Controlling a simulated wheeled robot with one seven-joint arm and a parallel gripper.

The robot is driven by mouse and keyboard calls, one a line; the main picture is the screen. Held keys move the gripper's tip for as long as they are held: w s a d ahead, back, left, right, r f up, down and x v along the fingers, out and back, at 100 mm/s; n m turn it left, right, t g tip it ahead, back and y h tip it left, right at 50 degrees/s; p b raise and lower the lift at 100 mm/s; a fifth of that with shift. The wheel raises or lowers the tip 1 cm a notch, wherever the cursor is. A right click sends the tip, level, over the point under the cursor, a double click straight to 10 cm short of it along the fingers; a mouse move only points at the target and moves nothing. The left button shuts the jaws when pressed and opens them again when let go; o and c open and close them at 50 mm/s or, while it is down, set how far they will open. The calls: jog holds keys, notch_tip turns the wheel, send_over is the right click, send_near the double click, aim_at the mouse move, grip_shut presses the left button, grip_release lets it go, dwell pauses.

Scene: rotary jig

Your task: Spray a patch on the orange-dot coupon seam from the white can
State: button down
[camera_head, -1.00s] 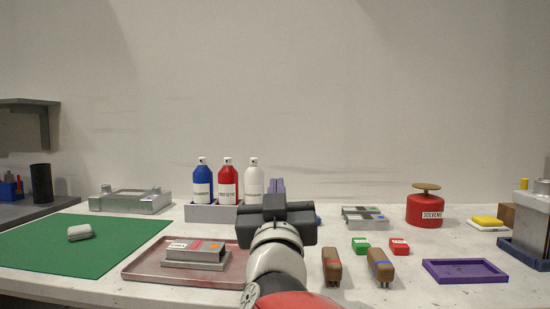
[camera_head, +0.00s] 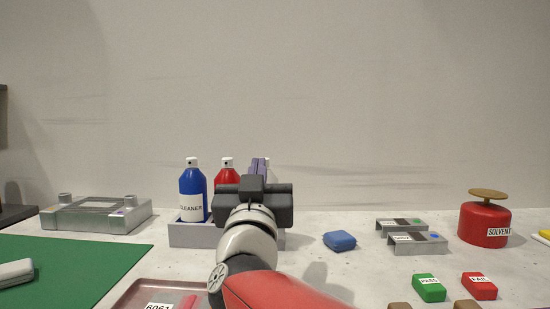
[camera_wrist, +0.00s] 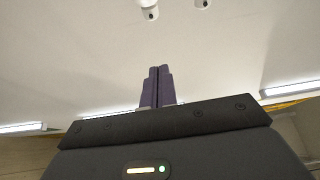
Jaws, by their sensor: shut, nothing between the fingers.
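My gripper (camera_head: 259,165) points away from me with its purple fingers shut and empty, over the grey can rack. The shut fingers also show in the wrist view (camera_wrist: 157,76). The white can is almost wholly hidden behind my gripper in the head view. Two white spray tops (camera_wrist: 149,9) hang into the top edge of the wrist view; I cannot tell which cans they belong to. A coupon with a 6061 label and a red strip (camera_head: 187,302) is cut off at the bottom of the head view. Its orange dot and seam are not visible now.
The rack (camera_head: 193,236) holds a blue cleaner can (camera_head: 193,190) and a red can (camera_head: 227,172). A blue pad (camera_head: 340,241), grey brackets (camera_head: 416,245) and a red solvent tin (camera_head: 485,222) stand right. A green mat (camera_head: 75,265) lies left.

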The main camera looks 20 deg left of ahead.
jog(key=w, duration=0.3)
jog(key=w+a+r+p, duration=0.1)
jog(key=w, duration=0.2)
jog(key=w+a+r+p, duration=0.1)
jog(key=w, duration=0.2)
jog(key=shift+w+f, duration=0.1)
jog(key=shift+f, duration=0.6)
jog(key=shift+f, duration=0.1)
